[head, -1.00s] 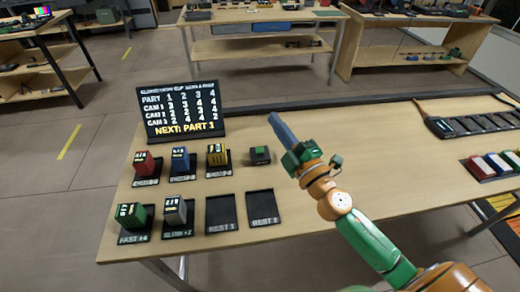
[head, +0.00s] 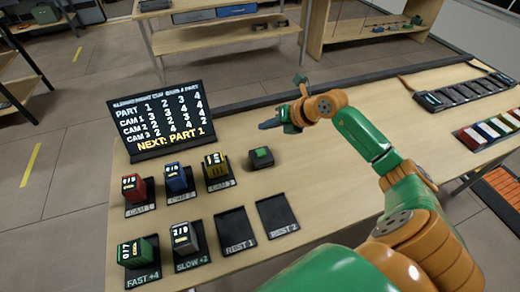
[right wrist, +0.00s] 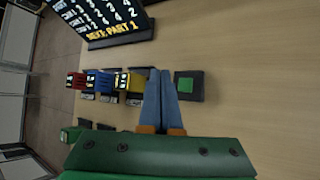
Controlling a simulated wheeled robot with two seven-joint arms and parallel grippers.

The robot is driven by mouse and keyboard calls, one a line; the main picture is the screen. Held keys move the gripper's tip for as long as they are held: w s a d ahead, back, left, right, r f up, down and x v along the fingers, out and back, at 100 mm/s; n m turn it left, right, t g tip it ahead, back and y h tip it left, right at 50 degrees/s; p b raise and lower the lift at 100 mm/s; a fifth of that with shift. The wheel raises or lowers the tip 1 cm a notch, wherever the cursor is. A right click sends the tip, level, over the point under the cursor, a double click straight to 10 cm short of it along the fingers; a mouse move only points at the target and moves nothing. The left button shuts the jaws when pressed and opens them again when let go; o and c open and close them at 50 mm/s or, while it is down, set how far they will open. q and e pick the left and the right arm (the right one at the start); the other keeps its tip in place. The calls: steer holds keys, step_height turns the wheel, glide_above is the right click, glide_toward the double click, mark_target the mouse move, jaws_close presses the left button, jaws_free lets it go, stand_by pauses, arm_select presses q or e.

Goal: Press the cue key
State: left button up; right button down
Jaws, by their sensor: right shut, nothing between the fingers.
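The cue key, a dark square base with a green top (head: 261,157), sits on the table right of the yellow block. It also shows in the right wrist view (right wrist: 188,86), just right of the fingertips. My right gripper (head: 268,124) is shut and empty, up and to the right of the key in the head view. Its two blue fingers lie together in the right wrist view (right wrist: 161,76). A black board (head: 162,119) reads "NEXT: PART 1" and stands behind the blocks. My left gripper is not in view.
Red (head: 134,187), blue (head: 176,177) and yellow (head: 214,168) blocks stand on camera pads. Green (head: 131,252) and grey (head: 184,236) blocks stand on the FAST and SLOW pads. The REST 1 (head: 236,230) and REST 2 (head: 278,214) pads are empty. A rack of coloured blocks (head: 490,130) lies far right.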

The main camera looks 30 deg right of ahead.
mark_target(264, 154)
steer(key=f+b, duration=0.2)
steer(key=f, duration=0.1)
steer(key=f+b, duration=0.3)
steer(key=w+f+b, duration=0.1)
steer(key=f+b, duration=0.1)
steer(key=f, duration=0.1)
steer(key=shift+a+f+b, duration=0.15)
steer(key=shift+a+b, duration=0.15)
steer(key=shift+s, duration=0.1)
stand_by(1.5)
steer(key=shift+f, duration=0.3)
